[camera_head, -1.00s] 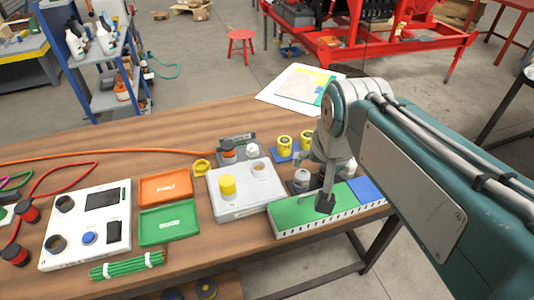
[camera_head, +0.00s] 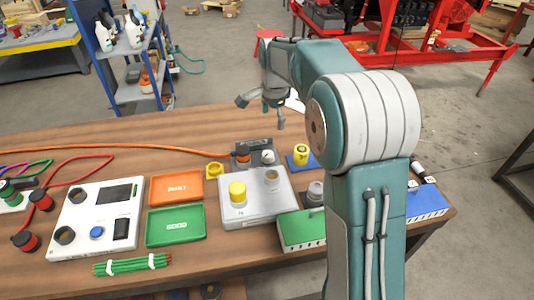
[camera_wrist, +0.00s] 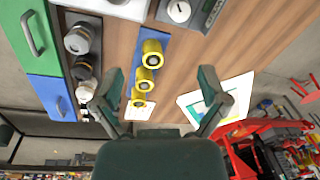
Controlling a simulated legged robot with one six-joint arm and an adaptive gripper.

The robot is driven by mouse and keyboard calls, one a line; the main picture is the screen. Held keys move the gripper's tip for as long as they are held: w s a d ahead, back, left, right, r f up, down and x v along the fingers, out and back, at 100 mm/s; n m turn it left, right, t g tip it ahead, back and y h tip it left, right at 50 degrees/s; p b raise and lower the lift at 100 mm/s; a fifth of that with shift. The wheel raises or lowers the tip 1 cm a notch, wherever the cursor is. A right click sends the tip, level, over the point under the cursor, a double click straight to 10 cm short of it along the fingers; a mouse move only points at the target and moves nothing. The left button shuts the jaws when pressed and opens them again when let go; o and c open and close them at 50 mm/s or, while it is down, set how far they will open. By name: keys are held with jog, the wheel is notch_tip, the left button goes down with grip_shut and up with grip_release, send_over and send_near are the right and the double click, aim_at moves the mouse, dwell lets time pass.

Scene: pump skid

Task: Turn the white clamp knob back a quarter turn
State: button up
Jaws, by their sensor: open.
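The white clamp knob (camera_head: 268,157) sits on a dark grey fixture (camera_head: 240,147) at the back of the table, beside an orange-red knob (camera_head: 242,155). In the wrist view a round white knob (camera_wrist: 179,11) with a dark mark shows at the top edge, on a grey block. My gripper (camera_head: 262,110) is open and empty, raised above the table's back part, beyond the fixture and apart from the knob. In the wrist view my gripper (camera_wrist: 162,82) has its fingers spread wide with nothing between them.
Yellow cylinders (camera_wrist: 151,53) stand on a blue strip near the fixture. A grey plate (camera_head: 250,208) with a yellow cap lies in front of it. A green box (camera_head: 300,232), orange tray (camera_head: 176,188) and green tray (camera_head: 175,226) are nearby. An orange cable (camera_head: 120,146) runs to the left.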

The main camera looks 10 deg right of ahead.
aim_at(268, 154)
jog(key=w+f+m, duration=0.1)
jog(key=w+f, duration=0.1)
jog(key=f, duration=0.5)
jog(key=w+f+m, duration=0.1)
jog(key=w+f, duration=0.1)
jog(key=f, duration=0.5)
jog(key=w+f+m+g, duration=0.1)
jog(key=w+f+m, duration=0.1)
jog(key=f, duration=0.4)
jog(key=shift+w+d+f, duration=0.1)
jog(key=shift+w+f, duration=0.3)
jog(key=shift+w, duration=0.05)
jog(key=c, duration=1.1)
